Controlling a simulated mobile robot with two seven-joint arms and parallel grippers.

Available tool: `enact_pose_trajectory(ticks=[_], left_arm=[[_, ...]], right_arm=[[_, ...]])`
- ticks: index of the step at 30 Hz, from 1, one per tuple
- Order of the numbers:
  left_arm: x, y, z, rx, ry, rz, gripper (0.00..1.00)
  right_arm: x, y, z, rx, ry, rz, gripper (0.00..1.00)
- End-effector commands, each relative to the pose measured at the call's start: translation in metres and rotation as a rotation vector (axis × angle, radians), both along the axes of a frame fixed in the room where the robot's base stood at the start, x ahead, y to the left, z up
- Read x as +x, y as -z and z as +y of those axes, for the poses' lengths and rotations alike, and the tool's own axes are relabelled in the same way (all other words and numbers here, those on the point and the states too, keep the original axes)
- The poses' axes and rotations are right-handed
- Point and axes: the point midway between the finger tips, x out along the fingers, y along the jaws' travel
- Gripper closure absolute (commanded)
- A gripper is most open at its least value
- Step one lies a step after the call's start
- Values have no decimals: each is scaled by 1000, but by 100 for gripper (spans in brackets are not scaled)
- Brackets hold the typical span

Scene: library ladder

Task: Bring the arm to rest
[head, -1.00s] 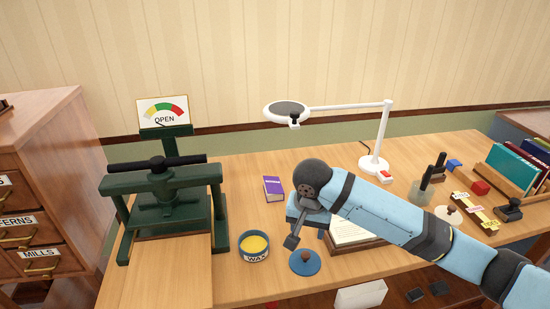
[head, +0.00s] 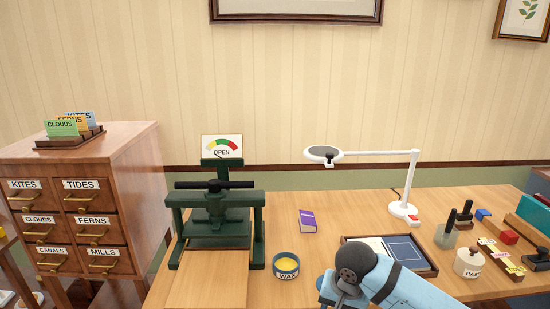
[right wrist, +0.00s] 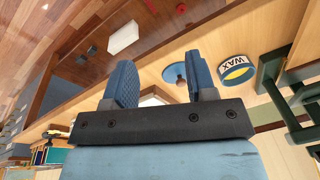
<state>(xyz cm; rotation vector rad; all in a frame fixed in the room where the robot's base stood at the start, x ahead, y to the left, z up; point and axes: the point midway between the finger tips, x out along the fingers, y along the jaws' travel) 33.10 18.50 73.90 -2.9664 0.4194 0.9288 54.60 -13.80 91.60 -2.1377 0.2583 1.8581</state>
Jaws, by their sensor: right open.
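My right arm enters the head view at the bottom centre, in front of the desk. Its gripper is mostly cut off by the lower edge there. In the right wrist view my right gripper (right wrist: 163,82) is open, its two blue fingers apart with nothing held between them. Beyond the fingers that view shows the desk edge, a blue lid (right wrist: 176,74) and the wax tin (right wrist: 237,70). My left gripper is not in view.
The green press (head: 215,218) stands left of the wax tin (head: 286,267). A purple book (head: 307,221), a tray (head: 420,262) and a white magnifier lamp (head: 405,210) are on the desk. A card cabinet (head: 130,160) stands at left. A white box (right wrist: 122,37) lies beyond the desk edge.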

Motion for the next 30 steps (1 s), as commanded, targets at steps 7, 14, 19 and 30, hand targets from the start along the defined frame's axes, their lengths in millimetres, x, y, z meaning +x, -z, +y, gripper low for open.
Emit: enact_pose_trajectory(ticks=[7, 14, 19, 30], left_arm=[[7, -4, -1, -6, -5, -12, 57], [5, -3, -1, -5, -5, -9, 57], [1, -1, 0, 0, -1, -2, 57], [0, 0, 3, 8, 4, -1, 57]], right_arm=[[-26, 47, 34, 179, -148, -97, 49], [-63, 94, 54, 334, -275, -303, 49], [-95, 123, 46, 347, -327, -497, 49], [-172, 165, -13, 111, -412, -784, 49]])
